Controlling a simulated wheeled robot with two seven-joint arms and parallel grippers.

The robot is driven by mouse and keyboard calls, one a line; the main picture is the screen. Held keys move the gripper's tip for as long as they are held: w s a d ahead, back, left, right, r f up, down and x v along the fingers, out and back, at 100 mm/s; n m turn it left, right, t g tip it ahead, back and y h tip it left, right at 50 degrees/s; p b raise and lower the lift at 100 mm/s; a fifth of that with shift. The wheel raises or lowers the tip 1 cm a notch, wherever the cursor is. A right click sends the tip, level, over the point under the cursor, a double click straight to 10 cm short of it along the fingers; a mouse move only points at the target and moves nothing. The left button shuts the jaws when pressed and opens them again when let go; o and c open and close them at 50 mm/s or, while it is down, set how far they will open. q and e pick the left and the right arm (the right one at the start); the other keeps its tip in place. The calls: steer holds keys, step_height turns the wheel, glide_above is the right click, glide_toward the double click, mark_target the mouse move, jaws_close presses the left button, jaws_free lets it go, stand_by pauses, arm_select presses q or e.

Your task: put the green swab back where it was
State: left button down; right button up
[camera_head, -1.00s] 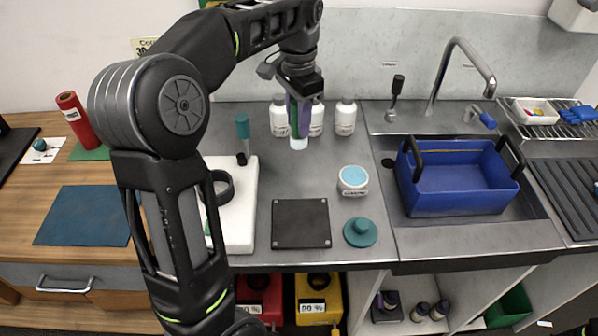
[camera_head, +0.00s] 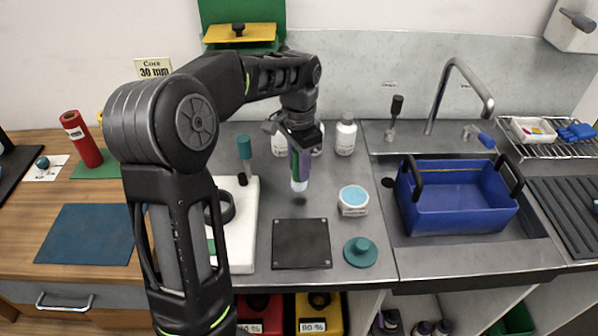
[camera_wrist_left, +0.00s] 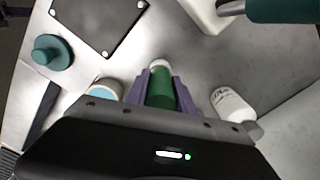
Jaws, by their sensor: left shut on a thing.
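The green swab (camera_wrist_left: 162,92), a green cylinder with a white end, is clasped between the purple fingers of my left gripper (camera_wrist_left: 160,82) in the wrist view. In the head view my left gripper (camera_head: 301,160) points down over the steel counter, and the swab's white end (camera_head: 299,185) hangs below its fingers. It looks upright and above the counter, behind the black square mat (camera_head: 301,244). My right gripper is not in view.
White bottles (camera_head: 346,137) stand behind the gripper. A jar with a blue top (camera_head: 353,200) and a teal knobbed disc (camera_head: 360,252) are to the right. A blue tub (camera_head: 458,205) sits in the sink. My left arm hides part of the white block.

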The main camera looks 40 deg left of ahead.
arm_select(q)
steer(key=shift+f, duration=1.3)
steer(key=shift+f, duration=0.1)
steer(key=shift+f, duration=0.15)
steer(key=c, duration=1.1)
jaws_free()
steer(key=shift+r, duration=0.2)
step_height(320, 180, up, 12)
steer(key=shift+r+p, duration=0.1)
steer(key=shift+p, duration=0.3)
